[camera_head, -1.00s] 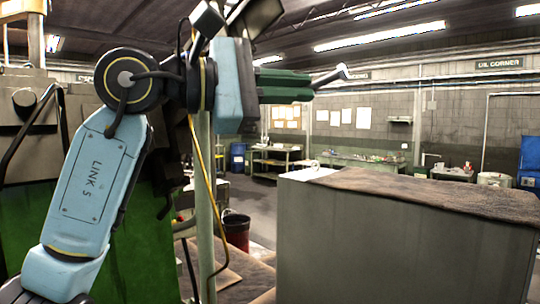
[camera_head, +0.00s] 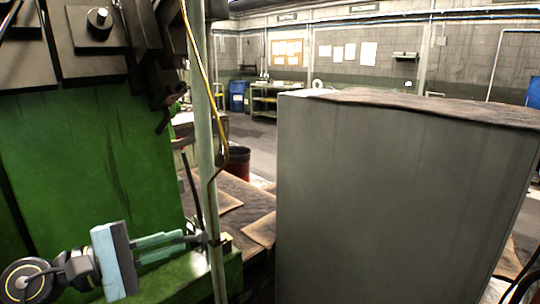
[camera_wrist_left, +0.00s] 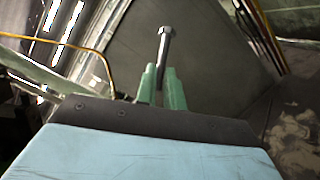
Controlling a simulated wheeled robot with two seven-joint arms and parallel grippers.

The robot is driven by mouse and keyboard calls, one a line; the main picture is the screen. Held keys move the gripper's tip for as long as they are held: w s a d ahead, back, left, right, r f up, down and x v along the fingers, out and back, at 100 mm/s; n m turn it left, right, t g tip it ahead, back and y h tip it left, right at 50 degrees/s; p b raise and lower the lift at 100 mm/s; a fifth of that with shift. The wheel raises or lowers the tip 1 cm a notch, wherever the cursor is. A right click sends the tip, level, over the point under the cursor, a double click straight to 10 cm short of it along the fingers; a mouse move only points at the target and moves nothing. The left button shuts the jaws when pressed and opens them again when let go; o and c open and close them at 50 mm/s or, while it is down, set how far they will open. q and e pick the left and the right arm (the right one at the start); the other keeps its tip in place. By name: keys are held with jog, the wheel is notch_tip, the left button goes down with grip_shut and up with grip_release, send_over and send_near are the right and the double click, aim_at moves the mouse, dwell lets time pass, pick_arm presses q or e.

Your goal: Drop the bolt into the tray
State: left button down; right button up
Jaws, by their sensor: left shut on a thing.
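My left gripper (camera_head: 180,238) is low at the left in the head view, its green fingers pointing right. It is shut on the bolt (camera_wrist_left: 165,42). In the left wrist view the silver bolt stands out beyond the fingertips (camera_wrist_left: 160,74), with its head at the far end. In the head view the bolt is small and dark at the fingertips, close to the pale upright post. I cannot make out a tray for certain in either view. My right gripper is not in view.
A green machine (camera_head: 80,160) fills the left side. A pale vertical post (camera_head: 205,150) with a yellow cable stands right by the fingertips. A large grey cabinet (camera_head: 390,200) fills the right. A red-and-black bin (camera_head: 238,163) stands on the floor between them.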

pick_arm(q)
jog(key=s+a+f+n+t, duration=0.1)
jog(key=s+a+f, duration=0.1)
jog(key=f, duration=0.3)
jog(key=shift+s+a+f+y+b, duration=0.15)
jog(key=shift+s+a+y+b, duration=0.25)
jog(key=shift+s, duration=0.1)
